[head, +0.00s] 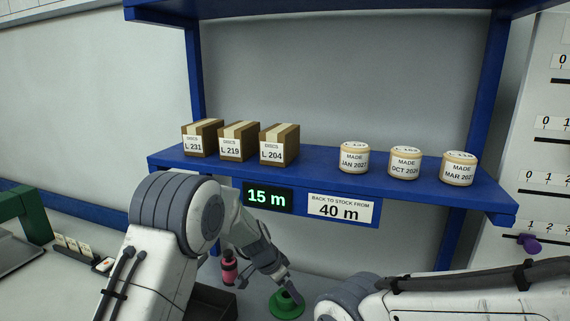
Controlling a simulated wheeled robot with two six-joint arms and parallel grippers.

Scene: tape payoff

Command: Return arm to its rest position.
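My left arm comes in from the left and bends down below the shelf. Its gripper (287,287) points down to the right, with its tips at a green round piece (288,304) near the bottom edge. I cannot tell whether the tips touch or hold the green piece, or whether the fingers are open. My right arm comes in from the lower right and lies low across the corner; its gripper is out of view.
A blue shelf (418,196) holds three brown boxes (238,142) and three round labelled rolls (404,163). Its front carries a display (268,196) reading 15 m and a 40 m sign (341,208). A pink-red bottle-like item (229,270) and a dark bin (214,302) sit beside my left forearm.

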